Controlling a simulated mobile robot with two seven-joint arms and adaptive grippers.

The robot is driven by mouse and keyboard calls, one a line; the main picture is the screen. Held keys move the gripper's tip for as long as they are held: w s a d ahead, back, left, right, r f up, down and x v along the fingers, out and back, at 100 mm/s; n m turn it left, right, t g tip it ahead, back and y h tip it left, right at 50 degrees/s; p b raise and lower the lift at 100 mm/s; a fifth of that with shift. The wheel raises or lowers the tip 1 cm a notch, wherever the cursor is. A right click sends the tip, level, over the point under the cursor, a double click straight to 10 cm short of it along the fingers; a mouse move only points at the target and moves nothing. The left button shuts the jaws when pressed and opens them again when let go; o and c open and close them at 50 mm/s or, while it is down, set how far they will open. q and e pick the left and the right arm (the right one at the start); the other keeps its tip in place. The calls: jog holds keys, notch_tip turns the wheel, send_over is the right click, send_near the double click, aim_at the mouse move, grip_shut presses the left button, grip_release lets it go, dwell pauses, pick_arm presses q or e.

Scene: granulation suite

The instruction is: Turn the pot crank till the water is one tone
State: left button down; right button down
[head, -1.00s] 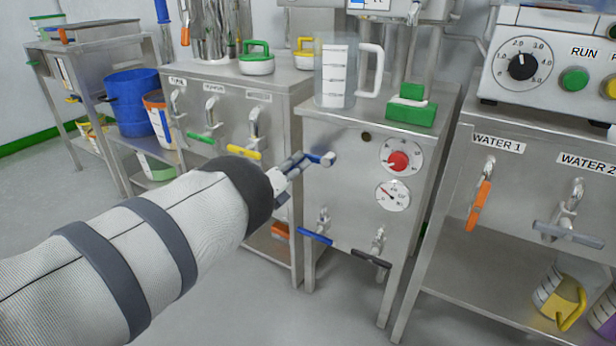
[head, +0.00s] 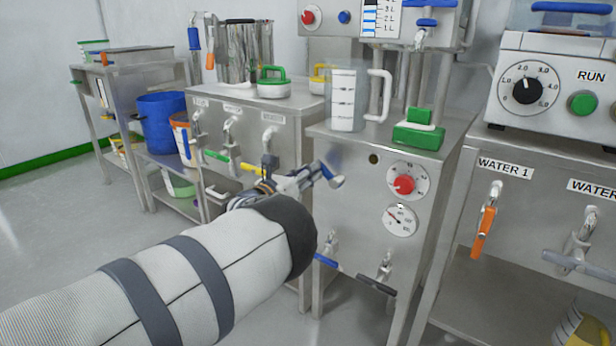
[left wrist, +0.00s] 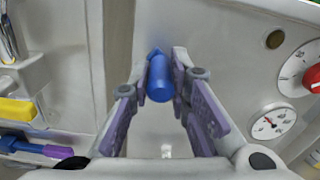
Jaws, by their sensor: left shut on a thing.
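The crank with a blue grip (head: 327,170) sticks out of the front of the middle steel cabinet (head: 350,225), left of a red knob and a gauge. My left gripper (head: 318,178) comes in from the left and is closed around this grip. In the left wrist view the blue grip (left wrist: 160,82) sits between the far ends of the two fingers (left wrist: 163,76). I cannot make out the pot's water in either view. My right gripper is not in view.
A clear jug (head: 345,100) and a green-handled block (head: 418,135) stand on the cabinet top. Blue (head: 326,260) and black (head: 376,284) tap levers lie below the crank. The left bench's yellow lever (head: 252,169) is close to my wrist. Floor at left is clear.

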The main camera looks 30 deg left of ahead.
pick_arm(q)
jog(key=shift+r, duration=0.25)
dwell(0.3)
jog(key=c, duration=1.5)
grip_release()
jog(key=shift+f, duration=0.1)
jog(key=shift+s, duration=0.15)
jog(key=s, duration=1.1)
jog(key=shift+s+a, duration=0.15)
jog(key=shift+s, duration=0.2)
